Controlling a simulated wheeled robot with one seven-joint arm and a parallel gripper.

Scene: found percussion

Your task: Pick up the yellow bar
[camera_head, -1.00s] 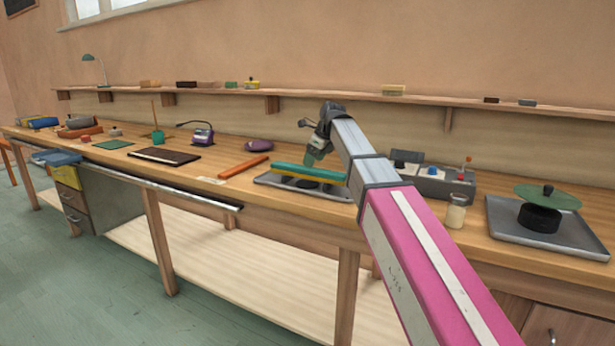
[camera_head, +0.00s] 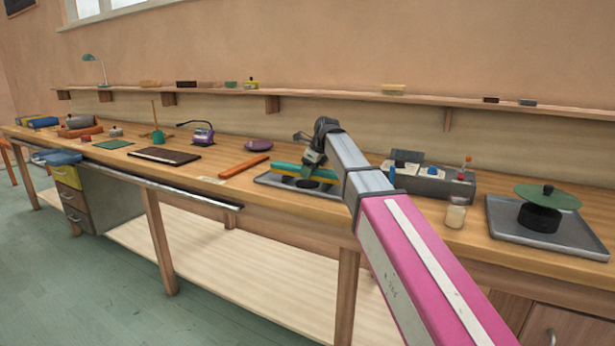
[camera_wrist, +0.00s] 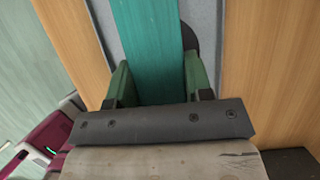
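A teal bar (camera_head: 290,167) lies across a grey tray (camera_head: 263,180) on the bench. My gripper (camera_head: 310,172) is down at the bars in the head view. In the wrist view, my gripper (camera_wrist: 158,80) has its green fingers apart, one on each side of the teal bar (camera_wrist: 148,45). No yellow shows there. I cannot tell whether the fingers touch the bar.
An orange bar (camera_head: 244,166) lies left of the tray. A grey control box (camera_head: 430,183) and a small jar (camera_head: 455,216) stand to the right. Further right, another tray (camera_head: 510,230) holds a black base under a green disc.

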